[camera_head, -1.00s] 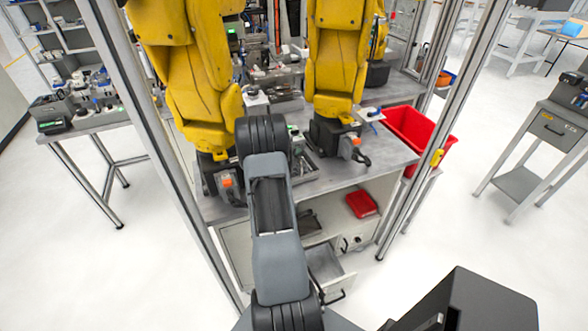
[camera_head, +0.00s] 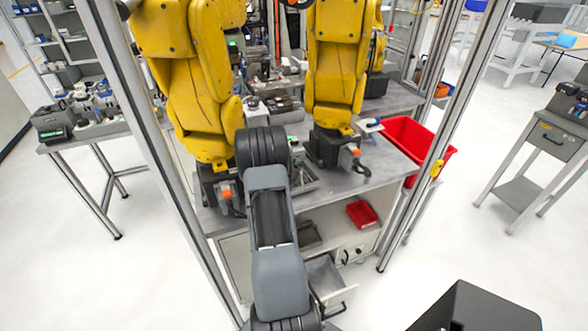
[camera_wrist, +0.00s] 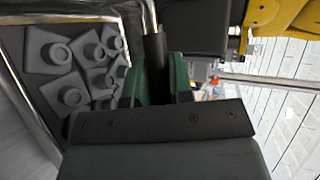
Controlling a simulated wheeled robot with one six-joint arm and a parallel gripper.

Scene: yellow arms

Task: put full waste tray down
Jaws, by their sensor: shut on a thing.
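In the wrist view, a dark tray (camera_wrist: 75,17) with a bright metal edge fills the left side. It holds several grey blocks with round knobs. My gripper (camera_wrist: 163,78) has green finger pads on either side of a dark upright part at the tray's edge and is shut on it. In the head view, my arm reaches over the front of the bench and hides the gripper. A grey metal tray-like piece shows just right of the arm's far end; I cannot tell whether it is the held tray.
Two yellow robot arms (camera_head: 188,85) (camera_head: 337,65) stand on the grey bench (camera_head: 372,178), inside a metal post frame. A red bin (camera_head: 408,136) is at the right. A small red tray (camera_head: 361,213) lies on the shelf below. An open drawer (camera_head: 330,285) sticks out low in front.

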